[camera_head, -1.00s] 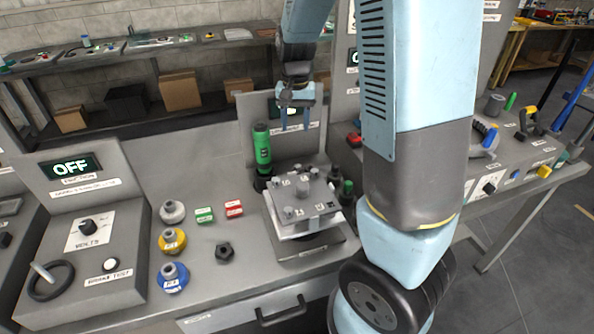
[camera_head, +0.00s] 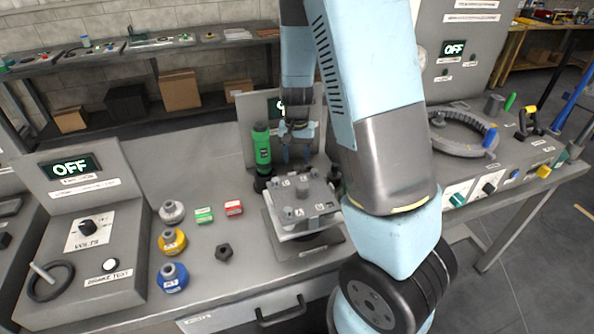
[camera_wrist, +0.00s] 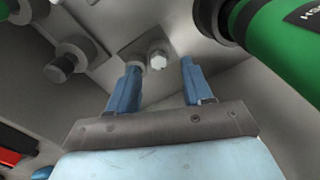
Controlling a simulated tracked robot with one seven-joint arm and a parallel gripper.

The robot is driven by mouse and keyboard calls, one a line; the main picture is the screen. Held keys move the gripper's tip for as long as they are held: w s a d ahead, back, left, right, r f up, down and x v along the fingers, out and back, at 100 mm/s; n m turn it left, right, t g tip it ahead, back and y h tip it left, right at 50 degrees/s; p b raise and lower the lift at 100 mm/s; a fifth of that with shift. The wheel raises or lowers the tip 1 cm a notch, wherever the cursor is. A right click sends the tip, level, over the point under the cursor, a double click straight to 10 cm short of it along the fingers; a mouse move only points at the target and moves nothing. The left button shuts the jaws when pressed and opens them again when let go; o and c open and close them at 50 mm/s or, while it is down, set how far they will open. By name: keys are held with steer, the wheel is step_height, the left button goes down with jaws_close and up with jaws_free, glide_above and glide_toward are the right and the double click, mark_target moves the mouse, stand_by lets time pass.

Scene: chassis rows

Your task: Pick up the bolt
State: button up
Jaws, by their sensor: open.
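A pale hex-headed bolt (camera_wrist: 157,60) shows in the wrist view, standing on a grey plate, just beyond and between the two blue fingers. My gripper (camera_wrist: 160,74) is open with nothing between its fingers. In the head view, my gripper (camera_head: 296,156) hangs fingers-down above the far side of the raised grey plate (camera_head: 318,222). Several small studs or bolts stand on that plate. I cannot tell in the head view which one is the bolt between my fingers.
A green cylindrical tool (camera_head: 262,148) stands close left of my gripper; it also shows at the right in the wrist view (camera_wrist: 282,40). A panel stands behind.

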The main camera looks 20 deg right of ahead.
mark_target(297, 171)
steer(key=shift+f, duration=1.4)
jaws_close()
steer(key=shift+r, duration=0.1)
